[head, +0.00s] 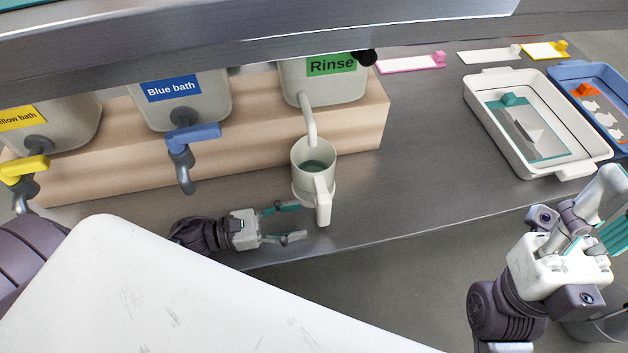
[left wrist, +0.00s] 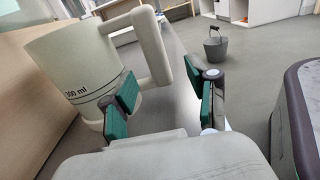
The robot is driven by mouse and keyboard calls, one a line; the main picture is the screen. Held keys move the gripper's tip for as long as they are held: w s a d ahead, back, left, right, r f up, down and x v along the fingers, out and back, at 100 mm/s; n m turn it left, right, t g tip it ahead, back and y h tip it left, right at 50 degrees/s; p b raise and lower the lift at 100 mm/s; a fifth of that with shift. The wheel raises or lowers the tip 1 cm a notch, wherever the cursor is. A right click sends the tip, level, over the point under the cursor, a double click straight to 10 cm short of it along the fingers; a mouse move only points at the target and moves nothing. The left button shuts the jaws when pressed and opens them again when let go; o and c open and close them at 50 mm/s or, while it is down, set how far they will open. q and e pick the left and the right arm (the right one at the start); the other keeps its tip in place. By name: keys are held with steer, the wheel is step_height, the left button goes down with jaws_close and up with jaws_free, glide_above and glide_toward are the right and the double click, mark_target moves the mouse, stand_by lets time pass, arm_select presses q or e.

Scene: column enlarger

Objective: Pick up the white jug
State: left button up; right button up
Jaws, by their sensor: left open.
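The white jug (head: 313,172) stands upright on the metal bench, below the spout of the Rinse tank. Its inside shows a dark greenish surface. Its handle (head: 322,200) points toward the front edge. My left gripper (head: 299,221) is open and empty, just left of the handle, its fingers pointing right. In the left wrist view the jug (left wrist: 78,62) bears a 300 ml mark, and its handle (left wrist: 152,50) shows beyond the gap between my green-padded fingertips (left wrist: 160,84). My right gripper (head: 606,208) is at the right edge, far from the jug; its jaw state is unclear.
Blue bath (head: 190,100) and Rinse (head: 325,82) tanks stand by a wooden step (head: 365,120) behind the jug. A blue tap (head: 192,137) hangs left of it. A white tray (head: 478,92) lies at right. The bench between jug and tray is clear.

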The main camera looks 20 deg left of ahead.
mark_target(317, 215)
arm_select(q)
steer(key=b+x, duration=0.1)
steer(key=x, duration=0.5)
steer(key=shift+w+d+f+b, duration=0.1)
steer(key=shift+w+d+b, duration=0.05)
steer(key=shift+w+b, duration=0.25)
steer(key=shift+s, duration=0.1)
jaws_close()
